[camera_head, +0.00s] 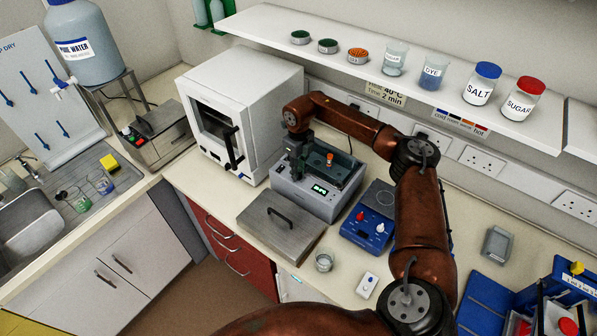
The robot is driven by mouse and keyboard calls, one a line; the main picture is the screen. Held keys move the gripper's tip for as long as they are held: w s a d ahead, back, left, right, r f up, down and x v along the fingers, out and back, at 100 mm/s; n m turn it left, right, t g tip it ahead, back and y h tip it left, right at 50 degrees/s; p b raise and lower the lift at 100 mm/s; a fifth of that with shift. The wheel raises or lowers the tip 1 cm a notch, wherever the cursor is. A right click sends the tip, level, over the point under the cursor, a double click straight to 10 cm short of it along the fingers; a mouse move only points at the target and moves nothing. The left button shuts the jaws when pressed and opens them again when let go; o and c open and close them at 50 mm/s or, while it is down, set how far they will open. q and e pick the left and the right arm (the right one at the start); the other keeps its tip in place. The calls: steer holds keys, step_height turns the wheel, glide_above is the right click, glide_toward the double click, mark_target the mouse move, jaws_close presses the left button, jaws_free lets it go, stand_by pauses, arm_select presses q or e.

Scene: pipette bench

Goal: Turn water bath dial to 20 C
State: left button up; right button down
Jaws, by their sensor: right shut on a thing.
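The water bath (294,200) is a grey box with an open top on the bench, with a green lit display (320,190) on its front. Something with an orange top stands in its basin. My right gripper (293,172) reaches down at the bath's front left corner. It is shut on the dial there, and its fingers hide the dial, so its setting cannot be read. The display digits are too small to read. My left gripper is out of view.
A flat metal lid (280,228) with a handle lies in front of the bath. A white oven (245,105) stands close on the left. A blue hotplate (368,230) is on the right, and a small glass beaker (324,261) is near the front edge. A shelf (420,85) hangs above.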

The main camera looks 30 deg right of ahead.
mark_target(299, 173)
steer(key=shift+n, duration=0.5)
steer(key=c, duration=1.7)
jaws_free()
steer(key=shift+c, duration=0.2)
steer(key=shift+r, duration=0.15)
step_height(299, 173, up, 12)
